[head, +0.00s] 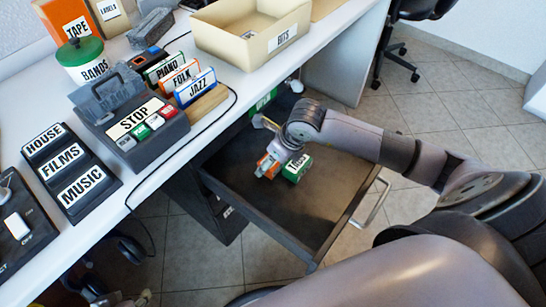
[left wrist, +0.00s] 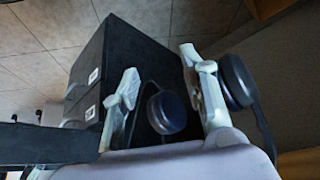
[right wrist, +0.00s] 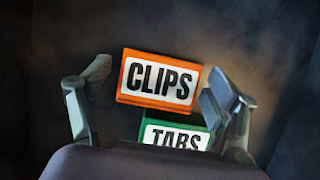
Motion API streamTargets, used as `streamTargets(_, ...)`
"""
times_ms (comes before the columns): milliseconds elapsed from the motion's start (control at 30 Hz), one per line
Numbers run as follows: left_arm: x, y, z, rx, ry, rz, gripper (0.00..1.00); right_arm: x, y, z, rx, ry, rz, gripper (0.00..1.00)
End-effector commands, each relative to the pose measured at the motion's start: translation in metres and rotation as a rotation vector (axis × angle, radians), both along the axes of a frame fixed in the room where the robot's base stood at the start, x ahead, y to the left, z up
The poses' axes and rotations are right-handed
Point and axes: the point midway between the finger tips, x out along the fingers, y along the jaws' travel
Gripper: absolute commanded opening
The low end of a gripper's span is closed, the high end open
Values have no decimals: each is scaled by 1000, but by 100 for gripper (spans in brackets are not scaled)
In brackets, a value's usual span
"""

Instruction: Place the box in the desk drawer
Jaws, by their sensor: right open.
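The open desk drawer (head: 300,207) is dark and hangs out below the desk. An orange box labelled CLIPS (head: 267,166) and a green box labelled TABS (head: 298,167) lie in it side by side. My right gripper (head: 275,145) reaches down into the drawer over them. In the right wrist view the right gripper (right wrist: 157,82) is open, its fingers on either side of the orange box (right wrist: 158,78), with the green box (right wrist: 176,135) partly hidden below. In the left wrist view my left gripper (left wrist: 165,85) has its fingers apart, with nothing visibly held. It is not distinguishable in the head view.
The white desk (head: 225,85) holds card boxes, a beige BITS tray (head: 250,32), a STOP device (head: 135,120) and a label rack (head: 70,168). A green label (head: 264,102) shows behind the drawer. The drawer has a metal handle (head: 374,205); its front part is bare.

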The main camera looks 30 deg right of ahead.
Motion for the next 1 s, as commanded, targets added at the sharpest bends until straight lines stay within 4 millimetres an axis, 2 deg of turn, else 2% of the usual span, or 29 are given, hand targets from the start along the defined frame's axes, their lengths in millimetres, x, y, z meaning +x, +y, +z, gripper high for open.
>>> streamTargets(167,-2,0,0,2,10,0,40,0,0,2,0,0,0,82)
streamTargets(267,-17,4,-4,14,77,5,40,-2,-2,11,-2,-2,0,82)
streamTargets(400,-44,12,-6,39,200,16,40,-12,-6,36,-3,-3,1,82)
streamTargets(700,-40,11,7,37,183,14,40,-34,-15,94,-3,-2,0,82)
streamTargets(833,-40,11,9,36,182,14,40,-39,-17,107,0,-2,1,82)
streamTargets(1000,-40,11,10,36,181,14,40,-42,-18,113,0,1,-1,82)
